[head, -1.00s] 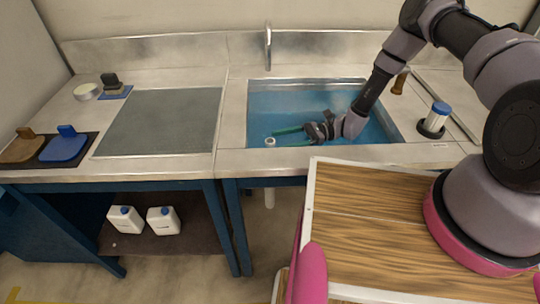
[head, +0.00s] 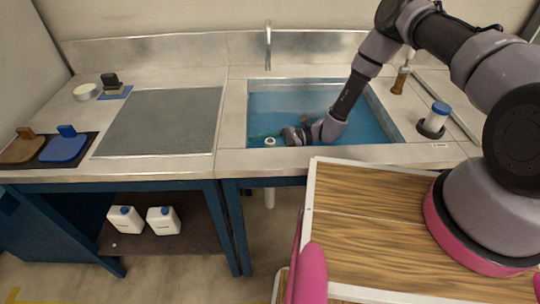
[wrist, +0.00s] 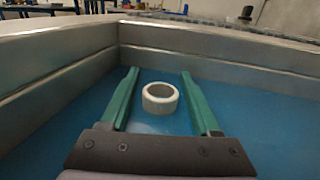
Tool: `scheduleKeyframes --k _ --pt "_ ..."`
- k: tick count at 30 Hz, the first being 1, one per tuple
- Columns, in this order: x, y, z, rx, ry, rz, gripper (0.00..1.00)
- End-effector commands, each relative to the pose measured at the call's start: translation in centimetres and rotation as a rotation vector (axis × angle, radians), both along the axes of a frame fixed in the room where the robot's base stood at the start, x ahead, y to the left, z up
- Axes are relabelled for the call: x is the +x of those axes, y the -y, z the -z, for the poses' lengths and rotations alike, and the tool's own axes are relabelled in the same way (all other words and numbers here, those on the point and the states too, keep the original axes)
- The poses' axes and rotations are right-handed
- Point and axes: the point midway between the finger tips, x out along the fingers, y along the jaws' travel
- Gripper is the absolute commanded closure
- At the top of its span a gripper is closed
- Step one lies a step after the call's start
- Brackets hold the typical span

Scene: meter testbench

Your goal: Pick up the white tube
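A short white tube (head: 270,142) stands upright at the near left of the blue-floored sink. In the wrist view the tube (wrist: 160,98) shows its open round top and sits between the two green fingers, with gaps on both sides. My gripper (wrist: 159,73) is open, and its fingertips reach past the tube towards the sink corner. In the head view my gripper (head: 266,136) is low inside the sink, and its fingers are partly hidden by its own body.
The metal sink wall (wrist: 60,70) and its corner are close in front of the fingers. A faucet (head: 268,45) rises behind the sink. A white container with a blue cap (head: 438,117) stands in a dark holder at the right. The grey panel (head: 160,122) at left is clear.

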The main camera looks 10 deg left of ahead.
Motion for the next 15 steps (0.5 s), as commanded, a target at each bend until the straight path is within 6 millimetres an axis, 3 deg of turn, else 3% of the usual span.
scheduleKeyframes --k 1,4,15 --pt "0.0 0.01 0.0 0.0 0.0 0.0 0.61" --pt "0.01 0.02 0.0 0.0 0.0 0.0 0.99" --pt "0.02 0.04 0.0 0.0 0.0 0.0 1.0"
